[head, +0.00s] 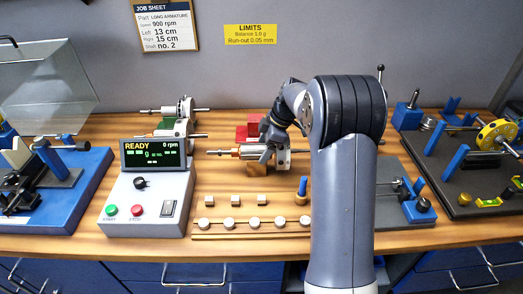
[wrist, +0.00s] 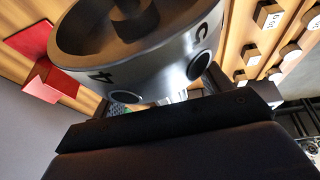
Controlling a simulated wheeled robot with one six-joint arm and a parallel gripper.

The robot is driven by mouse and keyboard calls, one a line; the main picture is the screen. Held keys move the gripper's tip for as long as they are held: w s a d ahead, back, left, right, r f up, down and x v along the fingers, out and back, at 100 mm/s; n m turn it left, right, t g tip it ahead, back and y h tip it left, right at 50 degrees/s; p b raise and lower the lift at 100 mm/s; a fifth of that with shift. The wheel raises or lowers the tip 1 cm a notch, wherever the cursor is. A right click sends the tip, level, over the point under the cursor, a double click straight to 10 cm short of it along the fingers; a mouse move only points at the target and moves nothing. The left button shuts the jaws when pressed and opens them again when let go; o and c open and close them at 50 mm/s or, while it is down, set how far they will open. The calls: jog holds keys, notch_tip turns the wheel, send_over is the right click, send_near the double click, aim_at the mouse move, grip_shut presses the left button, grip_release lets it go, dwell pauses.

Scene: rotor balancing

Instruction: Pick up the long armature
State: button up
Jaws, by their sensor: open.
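A metal armature (head: 282,160) with a thin shaft and a copper-coloured band lies level in the middle of the bench, in front of a red block. My gripper (head: 264,149) is down at this armature with its jaws open about it; I cannot tell whether they touch it. In the wrist view a large silver round end (wrist: 135,55) with dark holes and printed numbers fills the upper middle, very close to the jaws. Another armature (head: 186,108) with a long shaft lies farther back, left. Which one is the long armature is not marked.
A control box (head: 150,195) reading READY, 0 rpm stands left. Small blocks and a row of round weights (head: 254,223) lie in front. Blue fixtures (head: 60,190) flank the bench.

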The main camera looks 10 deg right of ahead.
jog(key=shift+c, duration=0.4)
grip_shut()
jog(key=shift+w+r, duration=0.1)
dwell(0.5)
